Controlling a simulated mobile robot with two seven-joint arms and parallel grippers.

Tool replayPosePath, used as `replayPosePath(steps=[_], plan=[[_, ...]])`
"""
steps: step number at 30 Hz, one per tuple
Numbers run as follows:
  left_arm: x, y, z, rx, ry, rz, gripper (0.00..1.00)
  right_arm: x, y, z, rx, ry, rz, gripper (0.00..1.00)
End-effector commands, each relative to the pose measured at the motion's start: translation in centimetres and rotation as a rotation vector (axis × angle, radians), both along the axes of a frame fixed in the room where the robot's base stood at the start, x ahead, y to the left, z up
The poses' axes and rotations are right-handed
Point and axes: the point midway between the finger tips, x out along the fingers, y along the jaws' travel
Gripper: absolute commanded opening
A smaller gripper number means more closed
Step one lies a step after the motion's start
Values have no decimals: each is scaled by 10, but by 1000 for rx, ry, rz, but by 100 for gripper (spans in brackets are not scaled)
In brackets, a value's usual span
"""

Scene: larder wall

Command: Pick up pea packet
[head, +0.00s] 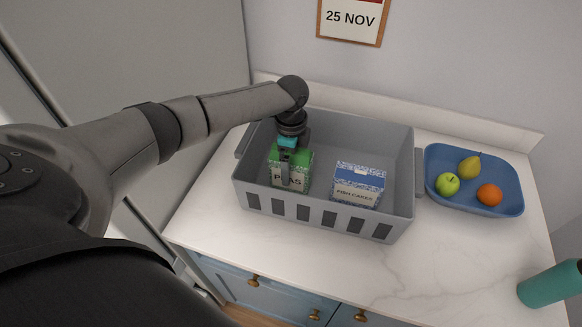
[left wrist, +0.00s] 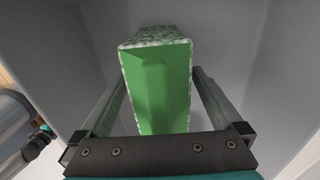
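The pea packet (head: 290,174) is a green box marked "PEAS", standing in the left part of a grey crate (head: 334,214). My left gripper (head: 289,172) reaches down over it from above, with one finger in front of the packet's face. In the left wrist view, the packet's plain green top (left wrist: 160,85) lies between the two fingers of the left gripper (left wrist: 159,78). The fingers are apart, one on each side, with narrow gaps showing beside the packet.
A blue and white fish cakes box (head: 358,184) stands in the crate, to the right of the packet. A blue tray (head: 480,204) with a pear, an apple and an orange is right of the crate. A teal bottle (head: 550,286) is at the lower right. The front worktop is clear.

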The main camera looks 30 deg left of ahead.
Motion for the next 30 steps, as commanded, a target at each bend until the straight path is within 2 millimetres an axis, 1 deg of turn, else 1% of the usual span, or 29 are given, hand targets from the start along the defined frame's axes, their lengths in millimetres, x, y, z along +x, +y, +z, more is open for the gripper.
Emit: replayPosePath(steps=[1,2,26,27,30], plan=[[0,0,0,0,0,0,96,0,0,0,0,1,0,50],[0,0,0,0,0,0,92,-1,0,0,0,1,0,50],[0,0,1,0,0,0,2,-3,-1,0,-1,6,-1,50],[0,0,1,0,0,0,0,-3,-1,0,-1,6,-1,50],[0,0,1,0,0,0,0,-4,-1,0,-1,7,-1,50]])
